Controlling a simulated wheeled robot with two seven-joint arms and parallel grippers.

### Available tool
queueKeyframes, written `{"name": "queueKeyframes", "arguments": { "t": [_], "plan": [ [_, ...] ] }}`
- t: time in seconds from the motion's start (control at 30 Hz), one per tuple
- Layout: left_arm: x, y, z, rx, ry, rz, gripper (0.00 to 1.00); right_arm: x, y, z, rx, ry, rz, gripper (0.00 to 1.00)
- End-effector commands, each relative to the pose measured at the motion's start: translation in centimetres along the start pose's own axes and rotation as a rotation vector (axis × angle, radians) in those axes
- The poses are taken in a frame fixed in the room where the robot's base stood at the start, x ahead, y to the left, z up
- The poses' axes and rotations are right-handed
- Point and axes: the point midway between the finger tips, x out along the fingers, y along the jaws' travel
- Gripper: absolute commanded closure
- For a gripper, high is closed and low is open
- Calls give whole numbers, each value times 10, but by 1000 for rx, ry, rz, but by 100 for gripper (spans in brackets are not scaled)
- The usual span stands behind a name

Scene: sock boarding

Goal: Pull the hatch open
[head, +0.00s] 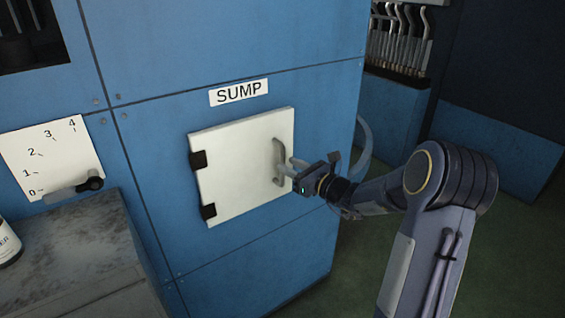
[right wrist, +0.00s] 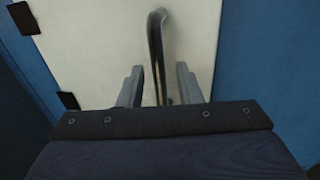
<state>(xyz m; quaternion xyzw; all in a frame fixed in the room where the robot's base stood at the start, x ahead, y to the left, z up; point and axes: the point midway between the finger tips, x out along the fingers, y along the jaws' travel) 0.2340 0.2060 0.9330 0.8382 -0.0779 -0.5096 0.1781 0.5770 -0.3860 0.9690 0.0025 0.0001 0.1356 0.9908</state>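The hatch (head: 236,170) is a white square door on the blue cabinet under a SUMP label (head: 239,92). It looks closed, with two black hinges on its left edge. Its curved grey handle (head: 279,158) stands near the right edge. My right gripper (head: 290,172) is at the handle's lower part. In the right wrist view the handle (right wrist: 157,50) runs down between the two fingers of the gripper (right wrist: 160,88), with a gap visible on each side, so the fingers are open around it. My left gripper is not in view.
A white dial plate (head: 52,157) marked 0 to 4 with a dark lever (head: 75,189) is at left. A worn grey bench (head: 75,250) with a white container (head: 8,243) stands below it. A rack of hooked tools (head: 400,40) is at upper right. Dark floor is open at right.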

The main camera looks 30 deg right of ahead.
Motion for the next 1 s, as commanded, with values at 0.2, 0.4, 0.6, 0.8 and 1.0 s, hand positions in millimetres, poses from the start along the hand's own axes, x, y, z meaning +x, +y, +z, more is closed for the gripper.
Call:
{"name": "queueKeyframes", "arguments": {
  "t": [0.2,0.4,0.6,0.8,1.0],
  "plan": [
    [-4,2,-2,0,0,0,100,29,1,1,-2,0,3,68],
    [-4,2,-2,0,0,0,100,36,1,0,-3,1,2,68],
    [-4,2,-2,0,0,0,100,35,1,0,-3,1,2,72],
    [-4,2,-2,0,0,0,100,35,1,0,-3,1,3,98],
    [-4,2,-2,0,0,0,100,35,1,0,-3,1,3,100]
  ]
}}
